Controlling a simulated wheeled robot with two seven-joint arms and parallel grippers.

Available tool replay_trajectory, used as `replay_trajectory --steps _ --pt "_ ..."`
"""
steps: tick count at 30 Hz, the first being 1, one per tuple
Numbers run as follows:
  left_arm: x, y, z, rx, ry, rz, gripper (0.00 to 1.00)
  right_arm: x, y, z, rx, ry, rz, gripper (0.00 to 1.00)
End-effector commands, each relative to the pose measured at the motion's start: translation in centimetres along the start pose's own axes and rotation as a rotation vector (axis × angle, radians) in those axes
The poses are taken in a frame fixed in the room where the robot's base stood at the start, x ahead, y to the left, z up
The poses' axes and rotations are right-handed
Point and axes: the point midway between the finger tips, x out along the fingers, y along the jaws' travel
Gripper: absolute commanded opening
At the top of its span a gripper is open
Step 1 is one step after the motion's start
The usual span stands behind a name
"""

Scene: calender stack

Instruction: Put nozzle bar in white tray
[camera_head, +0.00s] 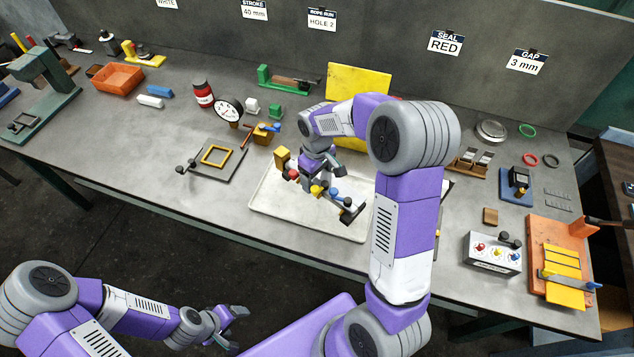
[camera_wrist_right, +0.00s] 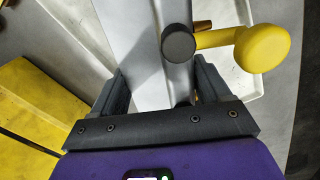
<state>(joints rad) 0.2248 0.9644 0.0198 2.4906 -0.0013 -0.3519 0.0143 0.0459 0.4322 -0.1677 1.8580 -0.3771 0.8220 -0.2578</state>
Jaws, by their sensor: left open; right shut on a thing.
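The nozzle bar (camera_head: 348,208) is a grey bar with red, yellow and blue knobs, slanting over the white tray (camera_head: 268,203) in the head view. My right gripper (camera_head: 318,178) is shut on it. In the right wrist view the bar (camera_wrist_right: 138,35) lies between the fingers of my right gripper (camera_wrist_right: 160,88), with a dark knob and a yellow knob beside it. I cannot tell whether the bar touches the tray floor. My right arm hides the tray's right part. My left gripper (camera_head: 232,325) is open and empty, in front of the table.
A yellow panel (camera_head: 357,80) stands behind the tray. A dark plate with a yellow frame (camera_head: 216,155) lies left of it, and a round dial (camera_head: 228,109) stands behind that plate. A white button box (camera_head: 492,252) is on the right. The table's left front is clear.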

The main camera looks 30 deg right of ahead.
Motion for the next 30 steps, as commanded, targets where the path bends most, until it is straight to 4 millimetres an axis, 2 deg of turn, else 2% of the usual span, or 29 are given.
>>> replay_trajectory --steps 6,18,19,23,24,30 --pt "0.6 -0.2 0.0 0.000 0.000 0.000 0.73 2.9 0.0 0.0 0.001 -0.002 -0.001 0.07" --pt "0.8 -0.3 0.0 0.000 0.000 0.000 0.73 3.3 0.0 -0.1 0.001 0.002 0.000 0.07" --pt "0.8 -0.3 0.0 0.000 0.000 0.000 0.73 3.4 0.0 0.0 0.001 -0.001 -0.001 0.78" --pt "0.8 -0.3 0.0 0.000 0.000 0.000 0.73 3.4 0.0 0.1 0.001 -0.001 -0.001 0.98" --pt "0.8 -0.3 0.0 0.000 0.000 0.000 0.73 3.4 0.0 0.1 0.001 -0.001 -0.001 1.00" --pt "0.7 -0.3 0.0 0.000 0.000 0.000 0.73 3.3 0.0 0.0 0.001 -0.001 -0.001 1.00"
